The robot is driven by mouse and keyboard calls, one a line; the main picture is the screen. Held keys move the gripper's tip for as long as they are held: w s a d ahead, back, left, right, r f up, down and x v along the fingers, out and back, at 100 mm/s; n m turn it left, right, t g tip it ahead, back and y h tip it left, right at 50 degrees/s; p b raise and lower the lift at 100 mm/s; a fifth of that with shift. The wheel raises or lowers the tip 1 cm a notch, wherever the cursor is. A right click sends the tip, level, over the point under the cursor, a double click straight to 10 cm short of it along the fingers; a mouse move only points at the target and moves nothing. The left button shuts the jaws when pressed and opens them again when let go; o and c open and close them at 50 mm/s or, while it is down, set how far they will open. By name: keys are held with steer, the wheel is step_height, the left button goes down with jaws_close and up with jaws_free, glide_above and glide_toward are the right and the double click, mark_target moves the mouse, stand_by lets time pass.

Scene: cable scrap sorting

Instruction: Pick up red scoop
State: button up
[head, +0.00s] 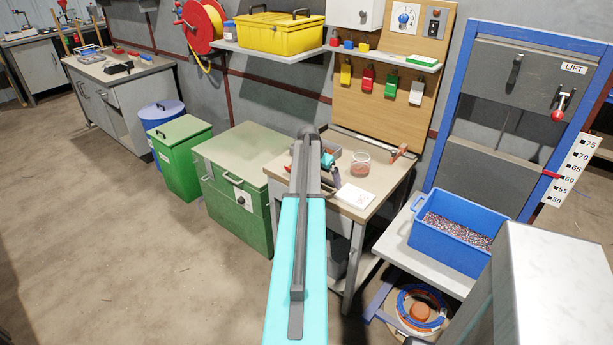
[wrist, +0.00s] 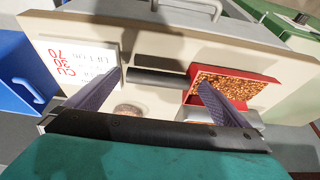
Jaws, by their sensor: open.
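The red scoop (wrist: 235,86) lies on the small workbench in the wrist view, filled with copper-coloured granules. Its dark handle (wrist: 158,82) points left, toward a white card. My gripper (wrist: 160,77) is open above the bench, one finger on the card side and the other overlapping the scoop's pan. In the picture the handle lies between the fingertips; I see no grip on it, and the height gap is hard to judge. In the head view my arm mostly hides the scoop, and my teal gripper (head: 327,160) shows over the bench.
The white printed card (wrist: 78,55) lies beside the handle. A clear jar of granules (head: 361,166) stands on the workbench (head: 385,190). A blue bin of mixed granules (head: 437,255) is at the right, a green chest (head: 240,222) at the left. Open floor lies front left.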

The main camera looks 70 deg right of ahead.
steer(key=shift+f, duration=0.1)
stand_by(0.5)
steer(key=c, duration=1.5)
